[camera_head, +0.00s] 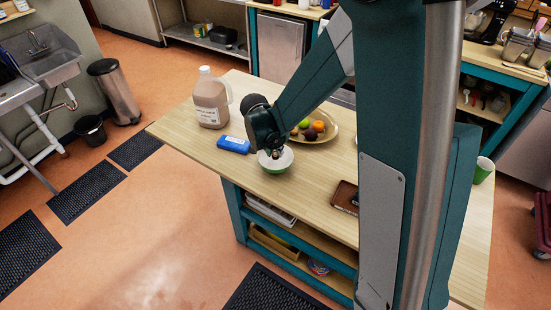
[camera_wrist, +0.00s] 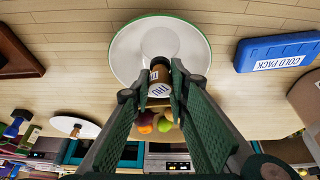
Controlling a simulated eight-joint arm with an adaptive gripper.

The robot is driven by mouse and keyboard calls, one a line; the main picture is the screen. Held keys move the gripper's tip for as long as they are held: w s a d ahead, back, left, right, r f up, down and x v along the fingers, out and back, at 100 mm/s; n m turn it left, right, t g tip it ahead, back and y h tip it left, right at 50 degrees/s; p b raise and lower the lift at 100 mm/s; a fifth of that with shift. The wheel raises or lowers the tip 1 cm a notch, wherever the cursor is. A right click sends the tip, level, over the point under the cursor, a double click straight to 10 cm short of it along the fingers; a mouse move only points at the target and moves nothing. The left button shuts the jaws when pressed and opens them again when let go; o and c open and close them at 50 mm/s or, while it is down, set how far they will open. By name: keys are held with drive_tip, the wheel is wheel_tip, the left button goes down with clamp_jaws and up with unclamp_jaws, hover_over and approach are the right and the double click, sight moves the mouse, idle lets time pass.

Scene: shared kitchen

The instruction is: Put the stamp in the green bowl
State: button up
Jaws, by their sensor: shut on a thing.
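The green bowl (camera_head: 276,168) stands upright on the wooden island, white inside and green outside. In the wrist view the bowl (camera_wrist: 125,50) fills the upper middle. My gripper (camera_head: 274,150) is over the bowl, pointing down. In the wrist view my gripper (camera_wrist: 159,92) is shut on the stamp (camera_wrist: 159,80), a small brown piece with a pale label between the fingertips. The stamp overlaps the bowl's edge in that view; I cannot tell how high above the bowl it is. In the head view the stamp is too small to make out clearly.
A blue cold pack (camera_head: 233,145) lies left of the bowl, and a brown-filled jug (camera_head: 211,104) stands behind it. A fruit plate (camera_head: 330,133) is behind my gripper. A brown tray (camera_head: 344,198) lies to the right. A green cup (camera_head: 483,170) stands far right.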

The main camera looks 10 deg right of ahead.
sight(275, 156)
drive_tip(key=shift+f, duration=0.25)
drive_tip(key=shift+f, duration=0.1)
drive_tip(key=shift+f, duration=2)
drive_tip(key=shift+f, duration=0.15)
drive_tip(key=o, duration=0.9)
drive_tip(key=v, duration=1.2)
drive_tip(key=shift+r, duration=0.2)
